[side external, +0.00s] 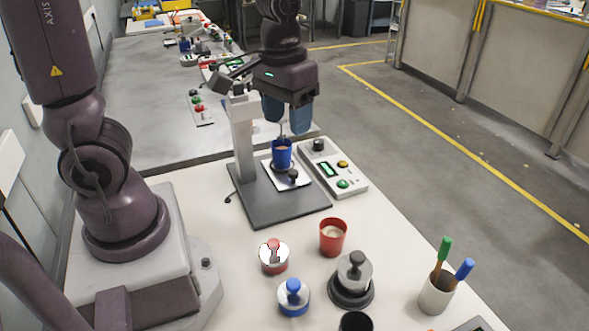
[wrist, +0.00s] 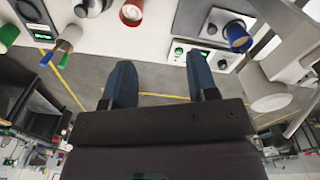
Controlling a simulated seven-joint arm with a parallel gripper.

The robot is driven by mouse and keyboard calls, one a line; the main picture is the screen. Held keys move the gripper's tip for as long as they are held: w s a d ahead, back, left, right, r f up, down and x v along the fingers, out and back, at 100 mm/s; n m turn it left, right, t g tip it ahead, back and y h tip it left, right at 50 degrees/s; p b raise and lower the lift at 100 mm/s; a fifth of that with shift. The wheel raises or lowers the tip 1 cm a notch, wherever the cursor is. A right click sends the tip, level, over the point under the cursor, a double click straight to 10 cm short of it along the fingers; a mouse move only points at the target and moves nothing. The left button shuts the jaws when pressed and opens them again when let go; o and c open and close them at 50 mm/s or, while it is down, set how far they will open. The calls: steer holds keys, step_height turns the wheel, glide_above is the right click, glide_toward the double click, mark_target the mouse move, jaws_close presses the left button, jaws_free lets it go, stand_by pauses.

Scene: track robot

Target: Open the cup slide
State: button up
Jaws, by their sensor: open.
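A blue cup (side external: 282,153) with light brown contents stands on a white slide plate (side external: 273,178) at the foot of a grey stand (side external: 243,140). A small black knob (side external: 293,175) sticks up from the front part of the plate. The cup (wrist: 238,36) and knob (wrist: 212,28) also show in the wrist view, right of my fingers. My gripper (side external: 285,126) has two blue fingers, spread and empty. It appears above the cup and control box in the side view, apart from the knob. The wrist view shows nothing between the fingers (wrist: 160,60).
A control box (side external: 333,168) with a green display and buttons stands right of the slide. In front are a red cup (side external: 333,236), a red-knobbed piece (side external: 273,256), a blue-knobbed piece (side external: 293,296), a metal piece (side external: 353,274) and a brush holder (side external: 437,293).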

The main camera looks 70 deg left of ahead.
steer(key=w+a+f+n+g+y, duration=0.1)
steer(key=w+a+f+n+g, duration=0.2)
steer(key=w+a+f+n, duration=0.3)
steer(key=n+y, duration=0.2)
steer(key=n, duration=1.5)
glide_toward(294, 172)
steer(key=shift+g, duration=0.4)
steer(key=x, duration=0.9)
steer(key=shift+w+a+f, duration=0.1)
steer(key=shift+w+f, duration=0.05)
steer(key=shift+w, duration=0.15)
